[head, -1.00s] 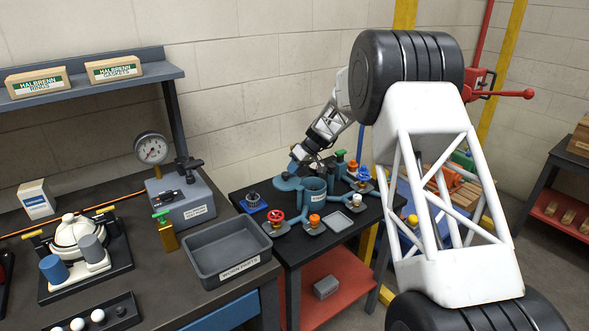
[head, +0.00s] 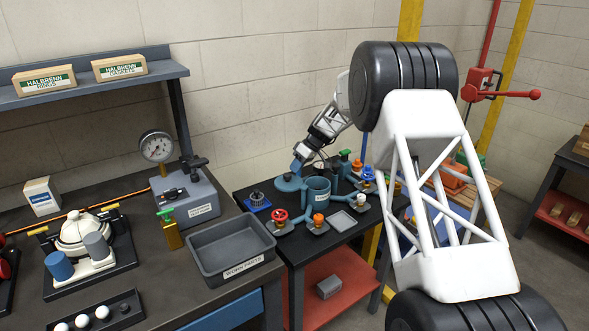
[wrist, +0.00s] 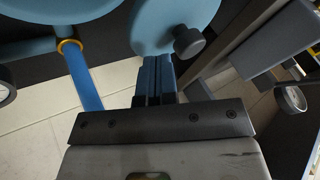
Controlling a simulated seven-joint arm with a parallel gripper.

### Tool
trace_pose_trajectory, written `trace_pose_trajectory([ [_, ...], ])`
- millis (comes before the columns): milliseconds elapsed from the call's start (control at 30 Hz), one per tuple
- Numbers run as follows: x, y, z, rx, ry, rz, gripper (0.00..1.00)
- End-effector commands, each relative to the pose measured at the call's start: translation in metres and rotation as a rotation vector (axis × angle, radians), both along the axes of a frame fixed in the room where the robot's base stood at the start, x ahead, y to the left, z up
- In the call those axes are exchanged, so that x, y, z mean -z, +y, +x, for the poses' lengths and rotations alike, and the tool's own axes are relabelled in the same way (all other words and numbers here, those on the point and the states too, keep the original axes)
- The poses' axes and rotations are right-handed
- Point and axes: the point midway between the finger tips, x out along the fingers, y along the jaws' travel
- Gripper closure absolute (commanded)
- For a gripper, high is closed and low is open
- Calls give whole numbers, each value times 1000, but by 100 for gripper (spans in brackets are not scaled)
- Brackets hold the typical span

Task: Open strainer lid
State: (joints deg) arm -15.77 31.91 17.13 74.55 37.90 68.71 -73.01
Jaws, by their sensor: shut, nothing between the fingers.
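The blue strainer body (head: 318,192) stands upright on the small black-topped table. A round blue lid-like disc (head: 288,184) sits at its left, beside the body's rim rather than over it. My gripper (head: 297,166) is just above this disc, tilted down to the left, with its fingers together and empty. In the wrist view a blue disc (wrist: 160,22) with a dark knob (wrist: 188,41) lies at the fingertips (wrist: 155,65). I cannot tell whether the fingers touch it. A larger blue rounded part (wrist: 50,14) is cut off at the upper left.
Several valves on small trays surround the strainer, including a red-wheeled one (head: 280,218) and an orange-topped one (head: 318,222). A blue-based part (head: 257,201) sits left. The grey worn-parts bin (head: 232,247) and pressure gauge (head: 157,147) are on the left bench.

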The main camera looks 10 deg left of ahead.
Motion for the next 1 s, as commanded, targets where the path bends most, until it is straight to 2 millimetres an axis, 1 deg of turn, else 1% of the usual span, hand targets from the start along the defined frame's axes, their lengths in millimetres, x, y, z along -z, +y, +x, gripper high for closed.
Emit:
trace_pose_trajectory([
  [200, -3, -13, 25, 0, -2, 0, 100],
  [233, -6, -15, 27, 1, -3, 1, 100],
  [500, -45, -40, 37, 0, -2, 0, 100],
  [700, -68, -56, 44, 1, -2, 0, 100],
  [833, -78, -61, 47, 0, -2, 1, 100],
  [1000, -83, -65, 48, 0, -2, 1, 100],
])
